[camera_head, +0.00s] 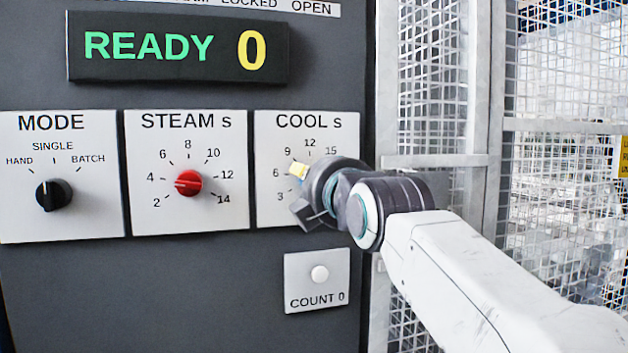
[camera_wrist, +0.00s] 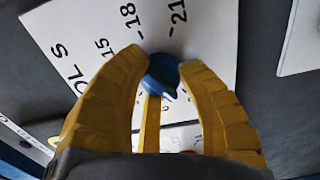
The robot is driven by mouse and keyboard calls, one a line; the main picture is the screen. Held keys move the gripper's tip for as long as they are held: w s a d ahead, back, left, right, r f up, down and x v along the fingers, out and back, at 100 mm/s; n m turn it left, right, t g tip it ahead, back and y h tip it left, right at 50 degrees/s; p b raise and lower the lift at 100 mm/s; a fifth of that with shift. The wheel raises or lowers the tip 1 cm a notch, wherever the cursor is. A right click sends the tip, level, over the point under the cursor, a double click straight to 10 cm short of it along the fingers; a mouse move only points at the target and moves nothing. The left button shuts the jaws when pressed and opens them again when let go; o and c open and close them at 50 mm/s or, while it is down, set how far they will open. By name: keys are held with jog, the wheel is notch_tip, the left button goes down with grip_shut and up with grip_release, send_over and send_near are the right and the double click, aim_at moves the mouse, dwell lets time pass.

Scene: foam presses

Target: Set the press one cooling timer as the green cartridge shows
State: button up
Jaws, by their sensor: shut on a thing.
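The press panel's COOL s dial plate (camera_head: 265,205) is at the right of the row in the head view. Its scale shows 3, 6, 9, 12 and 15; the rest is behind my gripper (camera_head: 304,185). In the wrist view my gripper (camera_wrist: 163,62) has its yellow fingers closed around a blue knob (camera_wrist: 160,80) on that plate, with 15, 18 and 21 visible beside it. A small white mark shows on the knob's lower side there, but I cannot tell which number it points to. The knob is hidden in the head view. No green cartridge is in view.
The STEAM s dial has a red knob (camera_head: 188,183), and the MODE dial a black knob (camera_head: 54,195). A COUNT 0 button (camera_head: 320,273) sits just below my gripper. The display (camera_head: 178,47) reads READY 0. A mesh fence (camera_head: 560,200) stands at the right.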

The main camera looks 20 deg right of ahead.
jog(key=shift+c, duration=1.1)
jog(key=m+b, duration=0.1)
jog(key=m, duration=0.7)
jog(key=shift+m, duration=0.3)
jog(key=m, duration=0.3)
jog(key=shift+m+b, duration=0.3)
jog(key=shift+b, duration=0.1)
jog(key=m, duration=1.1)
jog(key=shift+b, duration=0.4)
jog(key=shift+r+m, duration=0.1)
jog(key=shift+m, duration=0.3)
jog(key=o, duration=1.2)
